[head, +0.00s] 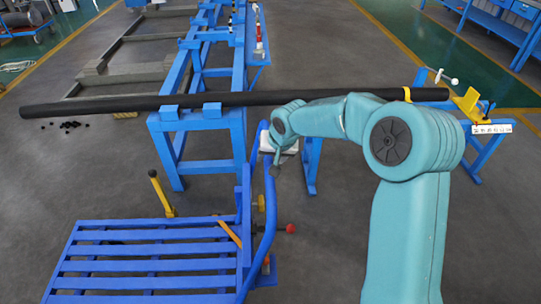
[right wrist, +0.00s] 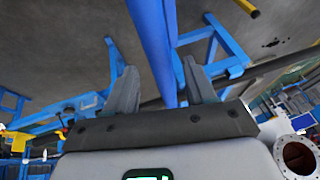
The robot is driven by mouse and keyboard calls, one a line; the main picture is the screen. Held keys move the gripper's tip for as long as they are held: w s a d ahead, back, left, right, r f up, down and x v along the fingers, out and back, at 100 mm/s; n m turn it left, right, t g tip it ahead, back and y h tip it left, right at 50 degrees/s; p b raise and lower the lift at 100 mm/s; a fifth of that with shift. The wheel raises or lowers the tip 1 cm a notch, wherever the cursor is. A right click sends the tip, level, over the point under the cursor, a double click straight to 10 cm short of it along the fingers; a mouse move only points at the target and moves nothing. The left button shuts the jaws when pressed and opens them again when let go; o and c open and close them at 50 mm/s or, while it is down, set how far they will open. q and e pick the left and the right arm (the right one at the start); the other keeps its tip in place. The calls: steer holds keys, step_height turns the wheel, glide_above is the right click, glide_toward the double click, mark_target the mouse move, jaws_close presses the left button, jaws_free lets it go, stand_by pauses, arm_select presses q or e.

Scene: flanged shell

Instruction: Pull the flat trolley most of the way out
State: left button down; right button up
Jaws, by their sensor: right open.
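The flat trolley (head: 150,256) is a blue slatted platform at the lower left of the head view. Its blue tubular push handle (head: 270,205) rises along its right side. My right gripper (head: 278,158) is at the upper part of this handle, small and partly hidden by my arm. In the right wrist view, my right gripper (right wrist: 160,68) is open, with a finger on each side of a blue tube (right wrist: 152,45), which looks like the handle. I cannot tell how deep the tube sits between the fingers. My left gripper is not in view.
A long black pipe (head: 100,105) lies across blue stands (head: 200,125) behind the trolley. A yellow lever (head: 160,193) and a red knob (head: 291,228) stick out near the trolley. The floor left of the trolley is clear.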

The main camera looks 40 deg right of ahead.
steer(key=x, duration=0.2)
steer(key=shift+w+f, duration=0.15)
steer(key=shift+w, duration=0.15)
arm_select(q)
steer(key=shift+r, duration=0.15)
arm_select(e)
steer(key=shift+s, duration=0.2)
steer(key=shift+w, duration=0.15)
jaws_close()
steer(key=shift+d, duration=0.1)
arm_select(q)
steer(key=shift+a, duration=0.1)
